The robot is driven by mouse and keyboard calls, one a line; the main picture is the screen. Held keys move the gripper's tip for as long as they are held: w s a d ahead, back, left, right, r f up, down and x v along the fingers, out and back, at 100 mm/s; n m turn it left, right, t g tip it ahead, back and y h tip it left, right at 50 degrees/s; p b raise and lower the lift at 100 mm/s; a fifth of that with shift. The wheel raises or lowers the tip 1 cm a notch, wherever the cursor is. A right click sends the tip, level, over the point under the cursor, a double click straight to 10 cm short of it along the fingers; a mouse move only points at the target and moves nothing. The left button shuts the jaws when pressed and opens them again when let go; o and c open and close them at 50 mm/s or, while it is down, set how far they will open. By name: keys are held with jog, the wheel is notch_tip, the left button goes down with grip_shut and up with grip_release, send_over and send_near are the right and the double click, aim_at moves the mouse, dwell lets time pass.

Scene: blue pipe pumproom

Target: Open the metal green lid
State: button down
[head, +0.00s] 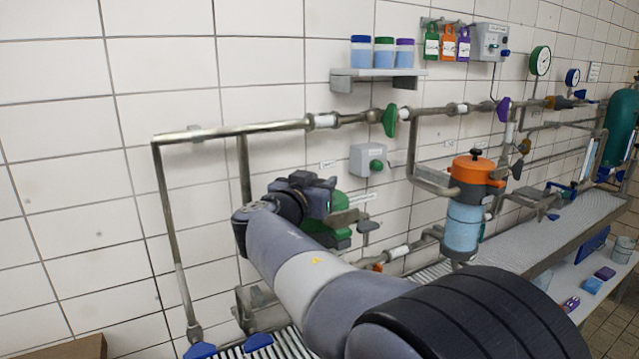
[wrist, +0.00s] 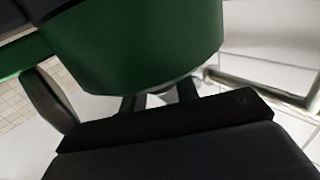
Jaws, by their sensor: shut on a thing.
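The green lid (head: 338,203) is in the middle of the head view, on a housing close to the wall pipes. My arm covers much of it. In the wrist view its large dark green rounded side (wrist: 150,45) fills the top. My gripper (wrist: 158,98) has its two dark fingers reaching in under this green side, shut on a part of it. The exact grip point is mostly hidden. In the head view my gripper's wrist end is at the lid's left. Whether the lid is raised I cannot tell.
A blue canister with an orange lid (head: 478,171) stands to the right. Metal pipes (head: 230,132) run along the tiled wall, with a green valve wheel (head: 390,120). A grey lever (wrist: 48,100) is close left of my fingers. A ribbed bench (head: 560,225) extends right.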

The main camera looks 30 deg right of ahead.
jog(key=shift+w+r+n+g+y+p, duration=0.35)
jog(key=shift+w+r+n+p, duration=0.35)
jog(key=shift+p, duration=0.5)
jog(key=shift+w+r+n+g+y+p, duration=0.4)
jog(key=shift+w+n+p, duration=0.15)
jog(key=shift+p, duration=0.45)
jog(key=w+n+p, duration=0.1)
jog(key=p, duration=0.1)
jog(key=w+r+g+p, duration=0.1)
jog(key=p, duration=0.1)
jog(key=shift+w+a+n+y, duration=0.1)
jog(key=shift+w+n+y, duration=0.15)
jog(key=shift+n, duration=0.1)
jog(key=shift+w+f+n+g+y+p, duration=0.25)
jog(key=shift+w+n+g+p, duration=0.45)
jog(key=shift+p, duration=0.75)
jog(key=shift+w+f+n+g+y+p, duration=0.2)
jog(key=shift+w+n+g+p, duration=0.35)
jog(key=shift+w+p, duration=0.65)
jog(key=shift+w+f+n+g+y+p, duration=0.2)
jog(key=shift+w+n+g+p, duration=0.5)
jog(key=shift+p, duration=1)
jog(key=shift+s+m, duration=0.1)
jog(key=shift+m, duration=0.15)
